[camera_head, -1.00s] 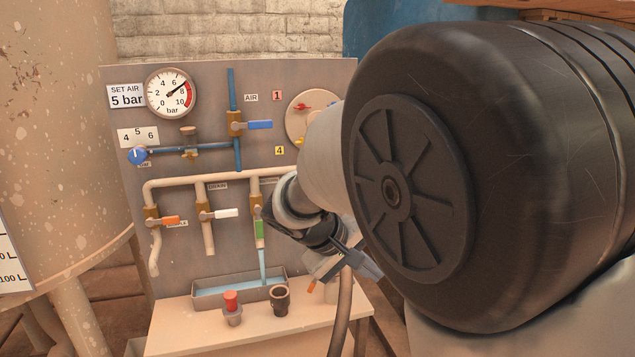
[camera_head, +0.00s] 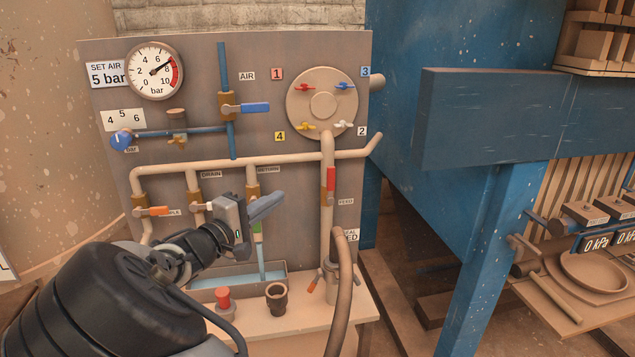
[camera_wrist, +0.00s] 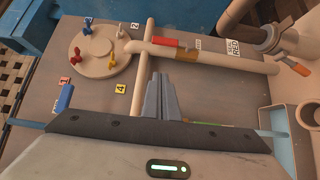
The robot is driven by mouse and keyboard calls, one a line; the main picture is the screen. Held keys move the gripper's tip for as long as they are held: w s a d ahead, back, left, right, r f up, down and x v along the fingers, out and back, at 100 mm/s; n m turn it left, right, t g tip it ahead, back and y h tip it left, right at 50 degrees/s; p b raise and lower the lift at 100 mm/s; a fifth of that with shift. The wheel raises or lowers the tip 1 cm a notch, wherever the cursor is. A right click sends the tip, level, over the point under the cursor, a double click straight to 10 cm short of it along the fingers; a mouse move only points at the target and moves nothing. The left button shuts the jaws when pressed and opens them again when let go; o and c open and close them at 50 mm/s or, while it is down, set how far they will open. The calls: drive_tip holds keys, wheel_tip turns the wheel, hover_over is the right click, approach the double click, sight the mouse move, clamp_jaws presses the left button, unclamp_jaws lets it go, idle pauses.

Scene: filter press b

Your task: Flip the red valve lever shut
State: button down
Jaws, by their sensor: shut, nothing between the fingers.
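A red lever (camera_head: 331,180) sits on the vertical pipe labelled FEED and lies along that pipe. It also shows in the wrist view (camera_wrist: 165,42), beyond my fingertips. A smaller red lever (camera_head: 305,87) sits beside tag 1 on the round plate (camera_head: 322,106), and shows in the wrist view (camera_wrist: 75,57). My gripper (camera_head: 270,207) is left of the feed pipe, in front of the RETURN pipe and below the feed lever's height. Its fingers (camera_wrist: 160,98) are shut and empty, apart from both red levers.
A green lever (camera_head: 258,230) is partly hidden behind my gripper, above a water trough (camera_head: 240,281). An orange lever (camera_head: 155,211) is at left. A red-capped part (camera_head: 223,299) and a dark cup (camera_head: 277,297) stand on the ledge. A hose (camera_head: 342,290) rises at right.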

drive_tip(key=p, duration=0.1)
approach(331, 184)
drive_tip(key=w+a+r, duration=0.2)
drive_tip(key=w+a, duration=0.1)
drive_tip(key=w, duration=0.2)
drive_tip(key=d, duration=0.4)
drive_tip(key=shift+w+d+f+p, duration=0.1)
drive_tip(key=shift+w+d+p, duration=0.05)
drive_tip(key=shift+w+p, duration=0.2)
